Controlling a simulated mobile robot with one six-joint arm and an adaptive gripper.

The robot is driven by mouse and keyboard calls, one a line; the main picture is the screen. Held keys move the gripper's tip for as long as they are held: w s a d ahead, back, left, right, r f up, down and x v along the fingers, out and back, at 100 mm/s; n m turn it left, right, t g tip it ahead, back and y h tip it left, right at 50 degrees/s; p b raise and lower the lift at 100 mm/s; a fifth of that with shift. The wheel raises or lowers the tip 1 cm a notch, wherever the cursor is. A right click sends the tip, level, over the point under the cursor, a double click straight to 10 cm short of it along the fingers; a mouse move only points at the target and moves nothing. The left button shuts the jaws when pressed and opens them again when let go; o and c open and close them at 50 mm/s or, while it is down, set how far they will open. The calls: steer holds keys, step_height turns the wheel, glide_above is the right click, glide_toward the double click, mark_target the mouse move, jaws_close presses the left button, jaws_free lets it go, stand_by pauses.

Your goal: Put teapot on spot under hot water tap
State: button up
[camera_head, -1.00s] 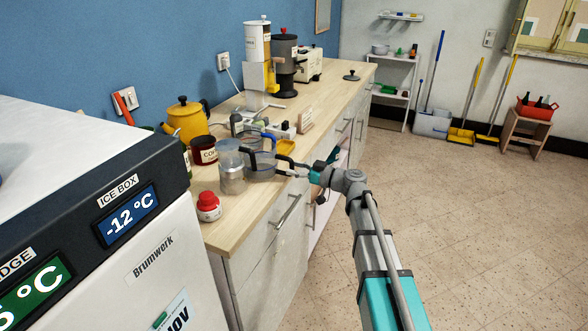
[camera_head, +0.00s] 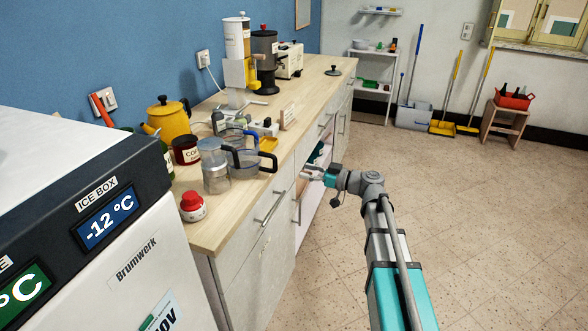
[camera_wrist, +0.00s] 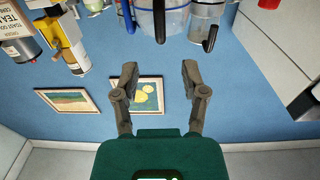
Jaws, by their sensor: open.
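I cannot tell for sure which vessel is the teapot. My gripper (camera_head: 306,172) is open and empty, just off the counter's front edge, right of the jug handle and apart from it. In the wrist view my open fingers (camera_wrist: 155,75) have nothing between them; clear vessels with dark handles (camera_wrist: 168,15) show beyond. I cannot make out the tap or its spot.
A white-and-yellow machine (camera_head: 238,55) and a dark one (camera_head: 265,58) stand farther back. A white fridge (camera_head: 130,265) blocks the left. The floor (camera_head: 440,200) at right is open.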

steer(key=shift+v, duration=1.15)
steer(key=s+d+f+m+g+h, duration=0.2)
steer(key=s+f+m+g+h, duration=0.15)
steer(key=s+f+h, duration=0.35)
steer(key=s+d+f+m+g+h, duration=0.2)
steer(key=s+f+m+h, duration=0.3)
steer(key=s+f, duration=0.4)
steer(key=s+d+f+m+h, duration=0.2)
steer(key=s+d+m+h, duration=0.2)
steer(key=d, duration=0.3)
steer(key=shift+s+f+m+g+h, duration=0.35)
steer(key=shift+m+g+h, duration=0.1)
steer(key=shift+m, duration=0.1)
steer(key=shift+d, duration=0.1)
steer(key=shift+o, duration=0.4)
steer(key=shift+w, duration=0.1)
